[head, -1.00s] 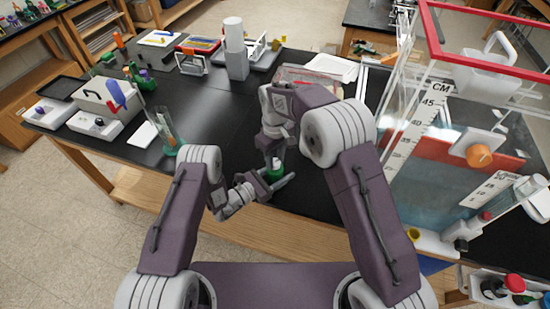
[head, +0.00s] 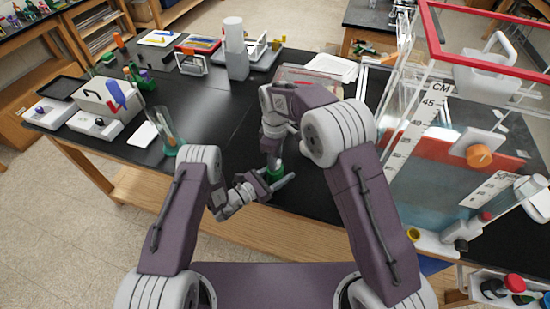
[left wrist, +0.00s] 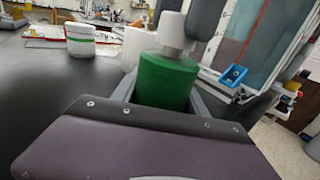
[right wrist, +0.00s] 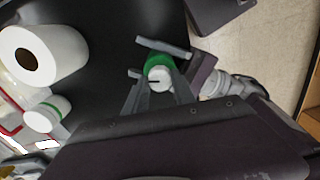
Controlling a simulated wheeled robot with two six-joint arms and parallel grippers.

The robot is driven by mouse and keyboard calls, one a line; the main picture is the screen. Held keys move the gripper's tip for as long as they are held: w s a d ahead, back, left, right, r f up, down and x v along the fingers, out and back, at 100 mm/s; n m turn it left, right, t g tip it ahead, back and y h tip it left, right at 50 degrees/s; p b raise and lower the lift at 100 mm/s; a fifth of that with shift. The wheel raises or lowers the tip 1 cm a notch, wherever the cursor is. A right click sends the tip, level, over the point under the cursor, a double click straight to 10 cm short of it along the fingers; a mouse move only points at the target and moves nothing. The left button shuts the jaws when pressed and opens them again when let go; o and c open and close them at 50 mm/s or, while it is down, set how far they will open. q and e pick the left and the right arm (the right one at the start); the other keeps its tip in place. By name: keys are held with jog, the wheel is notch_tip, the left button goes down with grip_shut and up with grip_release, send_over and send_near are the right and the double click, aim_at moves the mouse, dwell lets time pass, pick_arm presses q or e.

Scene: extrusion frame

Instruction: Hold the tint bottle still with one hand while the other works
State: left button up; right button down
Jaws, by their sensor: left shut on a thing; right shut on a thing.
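The tint bottle (head: 277,174) has a green body and a white cap and stands upright near the front edge of the black bench. My left gripper (head: 279,181) is shut around the green body, which fills the left wrist view's middle (left wrist: 167,82). My right gripper (head: 274,164) comes down from above and is shut on the white cap (right wrist: 159,75). The far side of the bottle is hidden.
A white jar with a green band (left wrist: 80,40) and a white roll (right wrist: 38,56) stand near the bottle. A large clear tank (head: 440,150) stands on the right. A glass beaker (head: 168,135) stands on the left. Bench surface between beaker and bottle is clear.

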jog(key=shift+d, duration=0.1)
jog(key=c, duration=1)
grip_release()
notch_tip(320, 180, up, 12)
jog(key=shift+r, duration=0.1)
pick_arm(q)
jog(key=o, duration=1.6)
